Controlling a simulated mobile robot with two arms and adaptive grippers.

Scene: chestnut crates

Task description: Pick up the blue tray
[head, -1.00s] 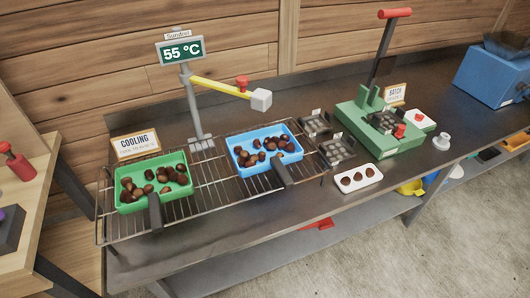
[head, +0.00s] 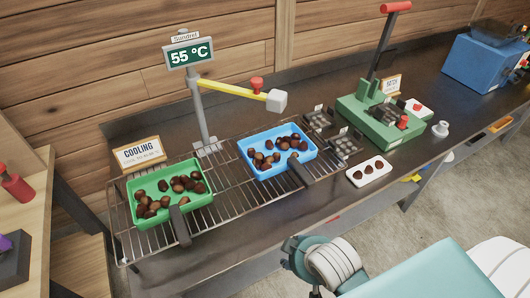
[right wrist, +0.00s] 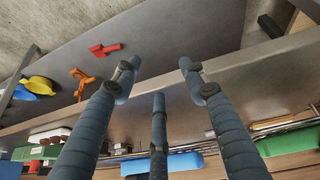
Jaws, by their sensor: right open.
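The blue tray (head: 277,151) rests on the wire rack in the head view, holding several chestnuts, with its dark handle (head: 300,171) pointing toward the front edge of the bench. Part of the blue tray's side (right wrist: 165,164) also shows low in the right wrist view. My right gripper (right wrist: 158,76) is open and empty, its fingers spread, apart from the tray. In the head view my right arm reaches in from the lower right, in front of the bench. My left gripper is not in view.
A green tray (head: 170,193) of chestnuts sits left on the wire rack (head: 227,196). A post with a 55 °C display (head: 189,53) and a yellow arm (head: 232,88) stands behind. A white tray (head: 369,171) and green press (head: 385,122) are right. A lower shelf (right wrist: 185,40) holds small objects.

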